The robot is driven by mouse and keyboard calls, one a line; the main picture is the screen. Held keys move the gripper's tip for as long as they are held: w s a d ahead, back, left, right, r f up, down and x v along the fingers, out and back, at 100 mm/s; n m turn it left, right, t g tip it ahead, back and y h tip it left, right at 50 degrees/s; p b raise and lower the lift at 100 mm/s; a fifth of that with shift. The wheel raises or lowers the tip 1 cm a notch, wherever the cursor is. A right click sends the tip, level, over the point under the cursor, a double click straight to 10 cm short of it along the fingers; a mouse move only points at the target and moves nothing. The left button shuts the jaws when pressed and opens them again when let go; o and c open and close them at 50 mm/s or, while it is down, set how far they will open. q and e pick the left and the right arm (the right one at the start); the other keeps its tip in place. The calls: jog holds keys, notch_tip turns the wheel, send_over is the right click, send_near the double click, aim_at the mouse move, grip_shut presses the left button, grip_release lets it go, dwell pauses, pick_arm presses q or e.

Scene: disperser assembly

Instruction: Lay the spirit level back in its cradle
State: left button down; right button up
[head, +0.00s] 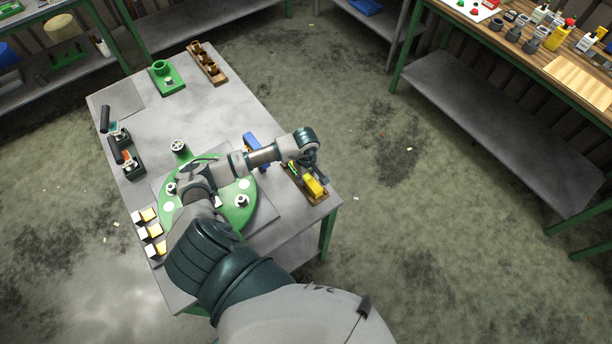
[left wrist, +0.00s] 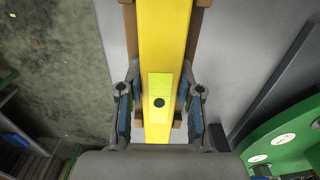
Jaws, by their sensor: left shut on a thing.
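The yellow spirit level (head: 313,187) is at the right corner of the grey table, at my left gripper (head: 318,176). In the left wrist view the level (left wrist: 164,35) runs lengthwise between the fingers of my left gripper (left wrist: 162,78), which is shut on it. A pale yellow-green window with a dark dot shows on its top. The brown wooden cradle (head: 291,185) is under and beside the level; its brown ends also show in the left wrist view (left wrist: 130,32). I cannot tell whether the level touches the cradle. My right gripper is not in view.
A green round plate (head: 236,216) with small fittings lies left of the cradle, partly hidden by my arm. A blue object (head: 252,141) stands near my forearm. White and yellow blocks (head: 150,232) line the left edge. The table's far middle is clear.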

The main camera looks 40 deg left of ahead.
aim_at(306, 176)
pick_arm(q)
jog(key=c, duration=0.8)
grip_release()
jog(key=shift+o, duration=0.2)
notch_tip(306, 176, up, 12)
jog(key=b, duration=0.1)
jog(key=shift+b, duration=0.3)
jog(key=shift+a, duration=0.1)
